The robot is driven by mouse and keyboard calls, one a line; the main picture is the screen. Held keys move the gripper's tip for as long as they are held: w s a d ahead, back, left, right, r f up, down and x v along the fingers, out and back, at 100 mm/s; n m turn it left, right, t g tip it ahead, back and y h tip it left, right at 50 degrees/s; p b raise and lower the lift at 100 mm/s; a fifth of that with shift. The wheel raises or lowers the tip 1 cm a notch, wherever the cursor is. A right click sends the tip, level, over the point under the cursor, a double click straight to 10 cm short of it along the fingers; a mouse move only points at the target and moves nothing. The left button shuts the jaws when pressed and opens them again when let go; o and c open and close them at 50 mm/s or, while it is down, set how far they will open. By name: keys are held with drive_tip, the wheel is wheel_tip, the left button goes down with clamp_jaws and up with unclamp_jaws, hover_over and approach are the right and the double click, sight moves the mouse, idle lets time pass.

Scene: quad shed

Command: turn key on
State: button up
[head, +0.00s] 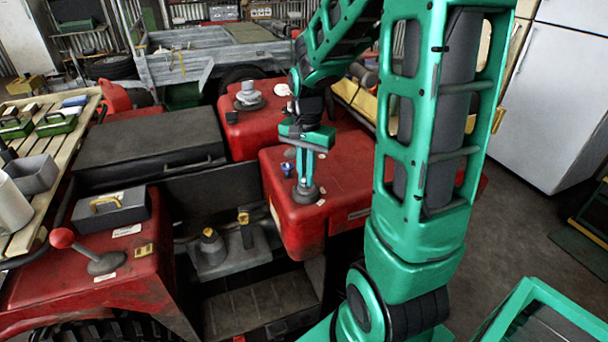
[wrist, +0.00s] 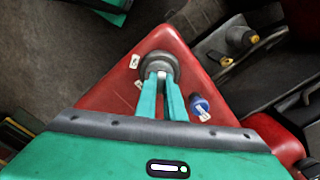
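A round grey fitting (wrist: 160,60) stands on the corner of a red body panel (head: 345,175). It also shows in the head view (head: 306,194), below my fingers. My gripper (wrist: 160,77) points down at this fitting, with both fingertips at its middle. The fingers are close together with a narrow gap, and a small pale part shows between the tips. I cannot tell whether they grip it or whether it is the key. A small blue knob or cap (wrist: 200,107) is just beside the fingers, apart from them; it also shows in the head view (head: 287,169).
A red-knobbed lever (head: 62,238) and a grey toolbox (head: 110,208) are on the red fender at left. Another grey fitting (head: 248,95) stands on the farther red panel. Yellow-topped controls (head: 208,240) sit in the footwell. A slatted bench (head: 50,145) is at left.

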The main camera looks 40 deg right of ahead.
drive_tip(key=o, duration=0.4)
drive_tip(key=shift+r, duration=0.1)
drive_tip(key=shift+r, duration=3.9)
